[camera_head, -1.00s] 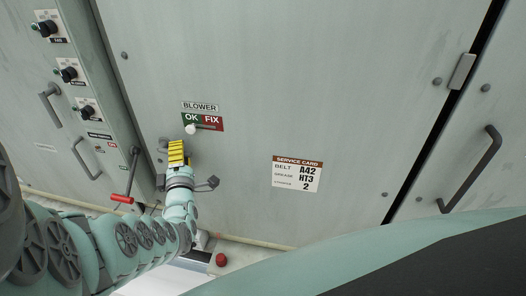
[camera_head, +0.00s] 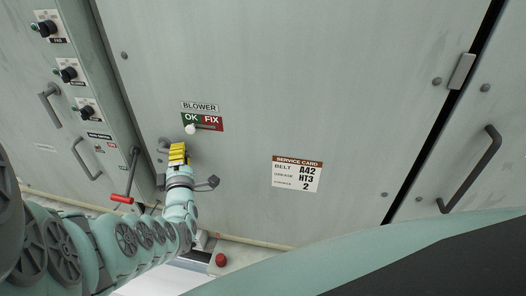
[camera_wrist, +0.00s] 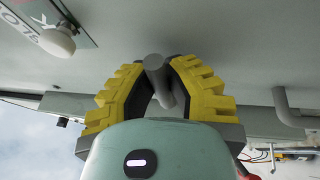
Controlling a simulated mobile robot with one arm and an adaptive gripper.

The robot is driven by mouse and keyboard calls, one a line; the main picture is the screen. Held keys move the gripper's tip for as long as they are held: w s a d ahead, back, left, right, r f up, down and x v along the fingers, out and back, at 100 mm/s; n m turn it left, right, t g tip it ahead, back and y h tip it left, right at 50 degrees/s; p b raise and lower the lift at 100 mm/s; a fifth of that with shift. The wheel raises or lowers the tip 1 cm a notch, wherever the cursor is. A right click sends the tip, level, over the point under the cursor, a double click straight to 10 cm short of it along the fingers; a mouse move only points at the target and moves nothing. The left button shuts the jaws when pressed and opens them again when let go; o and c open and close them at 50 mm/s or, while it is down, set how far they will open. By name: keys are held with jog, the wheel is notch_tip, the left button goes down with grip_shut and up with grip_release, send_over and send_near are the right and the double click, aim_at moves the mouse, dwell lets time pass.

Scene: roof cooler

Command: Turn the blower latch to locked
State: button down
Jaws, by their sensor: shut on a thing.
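The grey blower latch (camera_head: 163,145) sticks out of the large cabinet door, just below and left of the green OK and red FIX label (camera_head: 202,122). My gripper (camera_head: 178,152), with yellow ribbed fingers, is at the latch. In the wrist view, my gripper (camera_wrist: 158,88) is shut around a grey round bar (camera_wrist: 156,72), which appears to be the latch's handle. The fingers and wrist hide part of it. A white round knob (camera_head: 190,129) sits at the OK end of the label, above the fingers; it also shows in the wrist view (camera_wrist: 58,40).
A red-handled crank (camera_head: 122,198) is left of my gripper, beside the switch panel (camera_head: 66,72) and its grey handles. A service card (camera_head: 297,174) is on the door at right. A red knob (camera_head: 221,260) sits low by the door's bottom edge.

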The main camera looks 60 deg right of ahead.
jog(key=shift+f+b, duration=0.25)
jog(key=shift+b, duration=0.05)
jog(key=shift+w+a+f+m+g+h+b, duration=0.4)
jog(key=shift+w+f+m+g+h+b, duration=0.85)
jog(key=shift+m+b, duration=2.5)
jog(key=shift+w+a+f+m+g+h+b, duration=0.6)
jog(key=shift+m+g+h+b, duration=1.25)
jog(key=shift+m, duration=3)
jog(key=shift+w+a+f+m+g+h+b, duration=0.25)
jog(key=shift+w+f+m+g+h+b, duration=1.15)
jog(key=shift+m+b, duration=2.65)
jog(key=shift+s+r+m+g+y, duration=0.3)
jog(key=shift+m+g+y, duration=0.1)
jog(key=shift+y, duration=0.1)
jog(key=c, duration=1)
grip_release()
jog(key=shift+o, duration=0.2)
jog(key=shift+a, duration=0.1)
